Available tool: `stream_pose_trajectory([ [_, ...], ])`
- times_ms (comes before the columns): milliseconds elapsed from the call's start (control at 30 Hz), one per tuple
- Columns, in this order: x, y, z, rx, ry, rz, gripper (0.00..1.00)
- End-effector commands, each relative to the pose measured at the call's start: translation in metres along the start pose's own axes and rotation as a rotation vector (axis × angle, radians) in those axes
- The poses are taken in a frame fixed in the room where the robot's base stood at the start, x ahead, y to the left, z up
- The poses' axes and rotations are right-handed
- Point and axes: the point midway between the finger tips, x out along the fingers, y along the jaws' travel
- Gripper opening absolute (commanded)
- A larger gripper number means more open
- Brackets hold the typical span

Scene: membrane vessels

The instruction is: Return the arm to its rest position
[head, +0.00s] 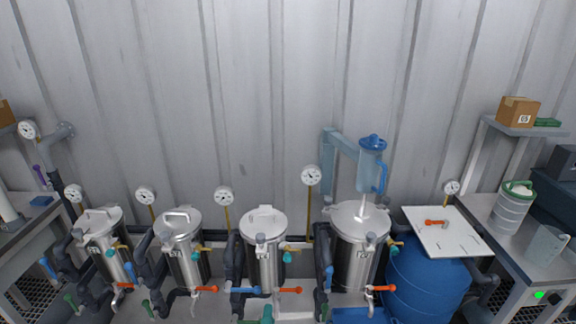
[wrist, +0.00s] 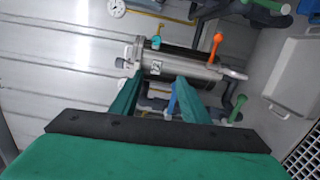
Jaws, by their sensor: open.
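My gripper (wrist: 156,84) shows in the wrist view, with two green fingers spread apart on a dark bar. It is open and I see nothing gripped. Beyond the fingertips is a steel membrane vessel (wrist: 180,66), which appears sideways in this view. A blue valve handle (wrist: 172,100) shows between the fingers in the picture; it looks to be behind them, but I cannot tell the distance.
Orange (head: 290,290) and blue (head: 245,290) valve handles and dark pipes jut out in front of the vessels. A blue barrel (head: 425,290) with a white board (head: 440,232) stands right of them. Workbenches flank both sides. The wrist view shows a pale bin (wrist: 293,80).

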Motion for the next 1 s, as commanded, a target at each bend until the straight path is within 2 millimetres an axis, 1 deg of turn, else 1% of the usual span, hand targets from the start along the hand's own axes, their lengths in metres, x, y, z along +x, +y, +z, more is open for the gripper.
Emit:
stream_pose_trajectory([
  [33, -0.021, -0.006, -0.008, 0.097, -0.004, -0.013, 0.42],
  [167, -0.070, -0.017, -0.015, 0.354, -0.031, -0.036, 0.42],
  [200, -0.086, -0.021, -0.016, 0.428, -0.039, -0.044, 0.42],
  [267, -0.110, -0.025, -0.016, 0.538, -0.053, -0.056, 0.42],
  [300, -0.126, -0.028, -0.015, 0.607, -0.061, -0.065, 0.42],
  [433, -0.179, -0.036, -0.010, 0.819, -0.090, -0.091, 0.42],
  [500, -0.207, -0.038, -0.004, 0.925, -0.104, -0.104, 0.42],
  [567, -0.231, -0.038, 0.002, 1.011, -0.115, -0.115, 0.42],
  [600, -0.247, -0.038, 0.006, 1.067, -0.122, -0.124, 0.42],
  [800, -0.317, -0.028, 0.035, 1.319, -0.145, -0.165, 0.42],
  [900, -0.343, -0.017, 0.050, 1.423, -0.146, -0.186, 0.42],
  [1000, -0.362, -0.006, 0.062, 1.505, -0.144, -0.205, 0.42],
])
